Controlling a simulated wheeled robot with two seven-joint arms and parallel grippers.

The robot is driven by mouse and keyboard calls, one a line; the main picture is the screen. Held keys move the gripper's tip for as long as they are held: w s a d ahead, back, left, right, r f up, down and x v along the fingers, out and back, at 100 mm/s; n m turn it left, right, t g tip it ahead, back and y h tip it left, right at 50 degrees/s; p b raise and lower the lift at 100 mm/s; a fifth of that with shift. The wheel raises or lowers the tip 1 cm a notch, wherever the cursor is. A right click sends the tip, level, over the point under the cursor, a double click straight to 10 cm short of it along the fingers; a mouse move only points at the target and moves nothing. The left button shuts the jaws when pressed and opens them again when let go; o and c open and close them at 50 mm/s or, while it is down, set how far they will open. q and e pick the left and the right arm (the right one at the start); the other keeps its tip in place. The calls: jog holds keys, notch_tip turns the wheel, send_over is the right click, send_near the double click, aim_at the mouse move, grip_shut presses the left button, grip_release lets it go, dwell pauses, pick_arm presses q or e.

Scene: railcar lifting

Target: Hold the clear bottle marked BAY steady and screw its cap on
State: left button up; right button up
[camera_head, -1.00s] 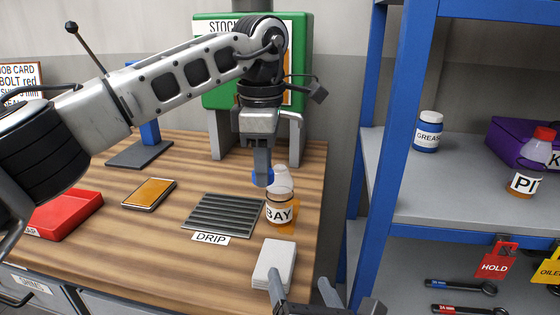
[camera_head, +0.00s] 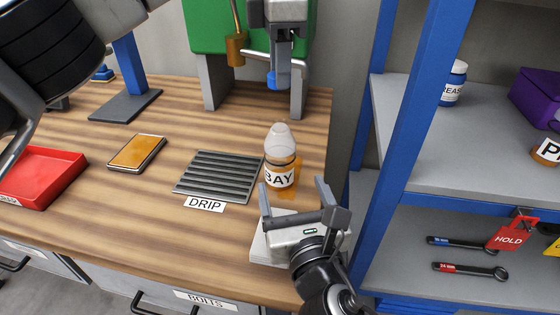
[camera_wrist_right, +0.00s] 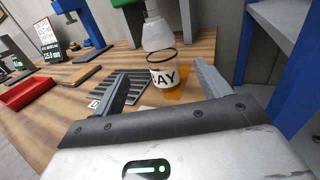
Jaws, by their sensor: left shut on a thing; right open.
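A dark slatted grate (camera_head: 218,176) marked DRIP lies left of the bottle. A pale pad (camera_head: 258,242) is partly hidden under my right gripper. A blue shelf post (camera_head: 402,150) stands to the right. A red tray (camera_head: 45,175) is at the left of the wooden bench.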

jog(key=w, duration=0.3)
jog(key=w+a, duration=0.1)
jog(key=w, duration=0.3)
jog(key=w+a, duration=0.1)
jog(key=w, duration=0.2)
jog(key=shift+w, duration=0.35)
jog(key=c, duration=1.5)
pick_arm(q)
send_over(281, 121)
jog(key=shift+f, duration=2.55)
jog(key=shift+f, duration=0.85)
jog(key=shift+f, duration=0.55)
